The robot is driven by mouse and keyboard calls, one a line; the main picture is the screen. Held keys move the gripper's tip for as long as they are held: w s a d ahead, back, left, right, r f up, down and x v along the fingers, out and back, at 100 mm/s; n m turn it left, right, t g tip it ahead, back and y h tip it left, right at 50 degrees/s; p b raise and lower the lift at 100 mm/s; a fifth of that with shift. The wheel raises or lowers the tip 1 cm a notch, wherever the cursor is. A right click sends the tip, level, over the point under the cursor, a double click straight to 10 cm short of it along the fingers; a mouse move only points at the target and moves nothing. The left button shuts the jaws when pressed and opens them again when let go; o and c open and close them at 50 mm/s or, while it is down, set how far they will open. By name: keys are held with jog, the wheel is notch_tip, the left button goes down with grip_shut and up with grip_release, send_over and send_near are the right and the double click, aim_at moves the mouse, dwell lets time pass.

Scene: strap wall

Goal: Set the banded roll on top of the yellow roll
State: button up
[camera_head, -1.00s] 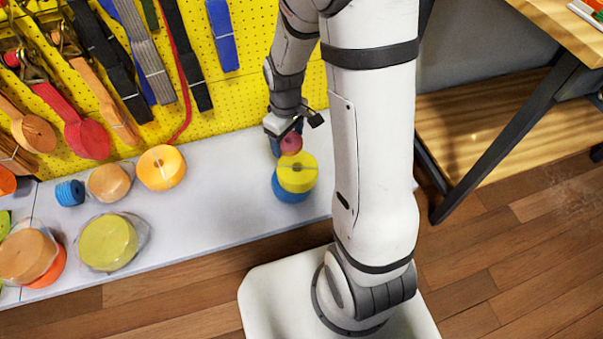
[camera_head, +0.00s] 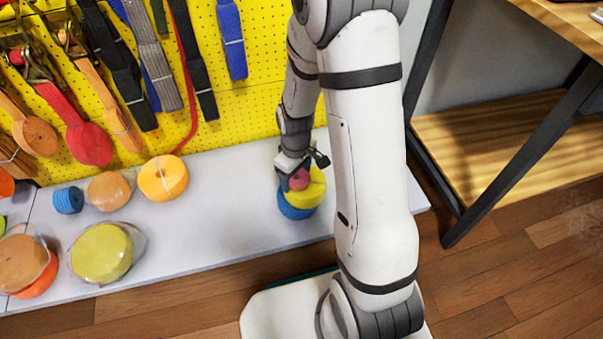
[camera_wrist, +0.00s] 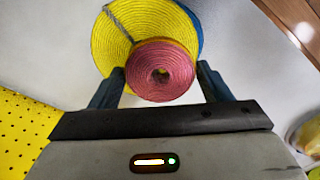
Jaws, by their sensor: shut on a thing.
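My gripper (camera_head: 296,174) is shut on a small pinkish-red roll (camera_head: 300,181), which I take to be the banded roll; no separate band shows clearly on it. In the wrist view the roll (camera_wrist: 160,72) sits between the two dark fingers. Behind it is the larger yellow roll (camera_wrist: 122,28), with a grey strap across it. The yellow roll (camera_head: 314,192) lies on a blue roll (camera_head: 296,212) on the grey shelf. The held roll overlaps the near part of the yellow roll's face, off its centre. I cannot tell whether they touch.
An orange roll with a white band (camera_head: 163,178), a tan roll (camera_head: 109,191), a small blue roll (camera_head: 68,198) and a yellow-green roll (camera_head: 102,252) lie left on the shelf (camera_head: 215,210). Straps hang on the yellow pegboard (camera_head: 265,100). The shelf between is clear.

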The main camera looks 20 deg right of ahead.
aim_at(296, 176)
jog(key=shift+f, duration=0.15)
jog(key=o, duration=0.7)
jog(key=shift+c, duration=0.2)
notch_tip(296, 176, up, 12)
jog(key=p, duration=0.5)
jog(key=s+d+r+m+t, duration=0.1)
jog(key=s+r+m, duration=0.6)
jog(key=s+r, duration=0.6)
jog(key=shift+s+d+r, duration=0.25)
jog(key=shift+s+d, duration=0.05)
jog(key=shift+s, duration=0.15)
